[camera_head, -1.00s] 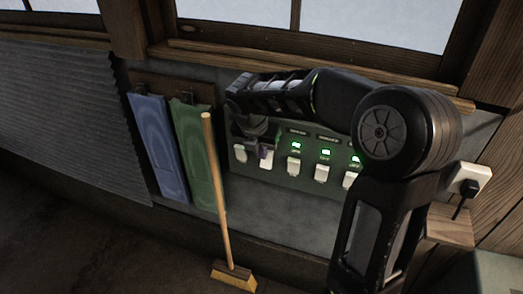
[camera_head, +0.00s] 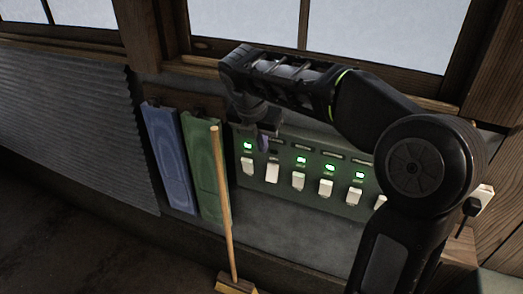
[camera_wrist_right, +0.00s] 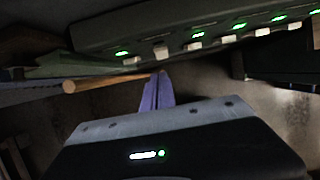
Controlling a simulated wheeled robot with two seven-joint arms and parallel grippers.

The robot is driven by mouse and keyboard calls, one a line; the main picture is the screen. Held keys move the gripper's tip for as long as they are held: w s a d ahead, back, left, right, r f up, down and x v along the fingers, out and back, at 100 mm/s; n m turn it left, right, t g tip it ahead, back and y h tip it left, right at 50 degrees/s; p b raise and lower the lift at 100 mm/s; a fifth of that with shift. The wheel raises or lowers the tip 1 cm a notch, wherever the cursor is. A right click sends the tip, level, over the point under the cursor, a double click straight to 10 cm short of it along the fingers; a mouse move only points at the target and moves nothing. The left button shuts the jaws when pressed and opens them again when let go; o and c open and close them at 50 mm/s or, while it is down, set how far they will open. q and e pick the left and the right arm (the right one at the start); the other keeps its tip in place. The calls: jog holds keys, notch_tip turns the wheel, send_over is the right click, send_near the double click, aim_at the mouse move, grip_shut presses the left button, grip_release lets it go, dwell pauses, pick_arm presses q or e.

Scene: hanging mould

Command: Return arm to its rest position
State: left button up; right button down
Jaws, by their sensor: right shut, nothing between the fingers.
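My right gripper (camera_head: 263,144) is shut and empty, with purple fingers pointing down. In the head view it hangs in front of the upper left part of a grey-green switch panel (camera_head: 315,147). The fingers sit above the second white switch (camera_head: 272,172) from the left. The right wrist view shows the shut purple fingers (camera_wrist_right: 158,90) apart from the panel (camera_wrist_right: 180,27). Green lights show over the first switch (camera_head: 247,166) and several to the right; none shows over the second. My left gripper is in neither view.
A broom (camera_head: 224,200) leans at the panel's left, close to the fingers in the wrist view. Blue (camera_head: 168,155) and green (camera_head: 203,160) boards hang farther left, beside a corrugated sheet (camera_head: 70,120). A plug and socket (camera_head: 484,200) are at right. Windows are above.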

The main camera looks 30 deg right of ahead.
dwell(0.6)
jog(key=w+a+f+m+t+y, duration=0.4)
jog(key=w+a+f+m, duration=0.35)
jog(key=a+m, duration=0.35)
jog(key=s+a+f+m+y, duration=0.2)
jog(key=a+f+m, duration=0.3)
jog(key=a+f, duration=0.55)
jog(key=s+a+f+m+g+y, duration=0.1)
jog(key=s+a+f+m, duration=0.1)
jog(key=s+f+m, duration=0.5)
jog(key=s+a+f+m+g, duration=0.15)
jog(key=s+f, duration=0.35)
jog(key=f, duration=0.5)
jog(key=s+a+f+m+g, duration=0.1)
jog(key=s+f, duration=0.3)
jog(key=s, duration=0.4)
jog(key=s+a+f+m+g, duration=0.1)
jog(key=s+f+g, duration=0.1)
jog(key=s+f, duration=0.3)
jog(key=s, duration=0.3)
jog(key=shift+s+y, duration=0.15)
jog(key=shift+y, duration=0.15)
jog(key=shift+r, duration=0.1)
